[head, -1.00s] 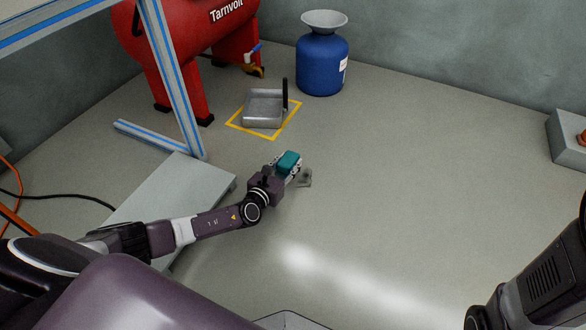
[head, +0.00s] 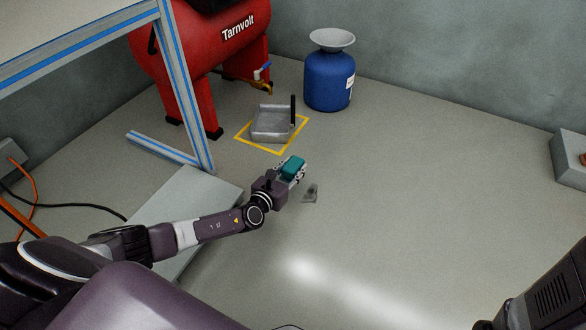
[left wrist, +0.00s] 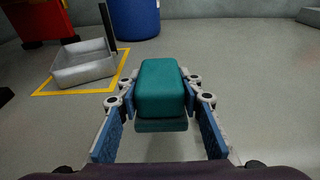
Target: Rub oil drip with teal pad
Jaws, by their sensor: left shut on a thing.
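The teal pad (head: 292,167) is a small block held in my left gripper (head: 288,171). In the left wrist view the teal pad (left wrist: 161,90) sits between the two fingers of my left gripper (left wrist: 162,98), which are shut on its sides. The oil drip (head: 310,193) is a small dark grey smear on the floor, just right of and below the gripper in the head view. It is not visible in the left wrist view. The pad looks apart from the smear. My right arm (head: 545,295) shows at the lower right, its gripper out of view.
A metal tray (head: 270,137) with a black upright handle stands in a yellow floor outline. A red tank (head: 205,50) with a tap and a blue drum (head: 329,82) with a funnel stand behind.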

